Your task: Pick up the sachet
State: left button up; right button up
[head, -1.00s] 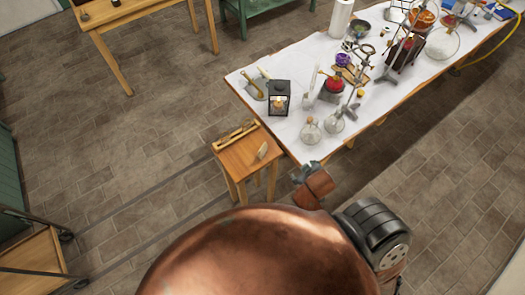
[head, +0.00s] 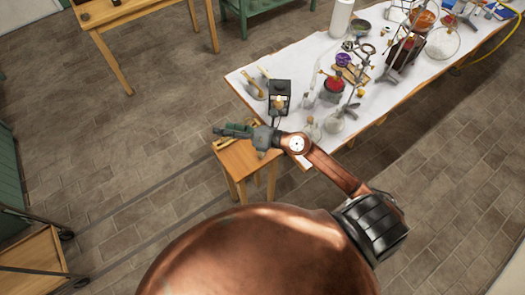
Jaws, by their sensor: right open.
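A small pale packet, likely the sachet, showed on the small wooden stool-like table (head: 236,162) a moment ago. My right gripper and wrist now cover that spot, so the packet is hidden. My right gripper (head: 218,131) reaches leftward over the small table, its dark green fingers above the far part of the top. It is open and nothing shows between its fingers. I cannot tell how high it is above the top. My left gripper is not in view.
The long white-covered table (head: 300,72) stands close behind the right gripper, crowded with glassware. The tiled floor (head: 120,150) to the left is clear.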

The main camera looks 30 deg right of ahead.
jog(key=d+f+n+g+h, duration=0.2)
jog(key=d+f+g, duration=0.1)
jog(key=d+f, duration=0.2)
jog(key=s+d+f+n+g+h, duration=0.1)
jog(key=d+f, duration=0.4)
jog(key=f, duration=0.5)
jog(key=s+d+f+n+g+h, duration=0.1)
jog(key=d+f+n+g+h, duration=0.2)
jog(key=f, duration=0.4)
jog(key=shift+s+d+f+n+g+h, duration=0.15)
jog(key=shift+d+g+h, duration=0.25)
jog(key=shift+d+h, duration=0.2)
jog(key=shift+s+d+f+n+g+h, duration=0.15)
jog(key=shift+d+g+h, duration=0.25)
jog(key=shift+d+h, duration=0.2)
jog(key=shift+p+x, duration=0.5)
jog(key=shift+x, duration=2.2)
jog(key=shift+w+d, duration=0.1)
jog(key=shift+c, duration=0.6)
jog(key=c, duration=1)
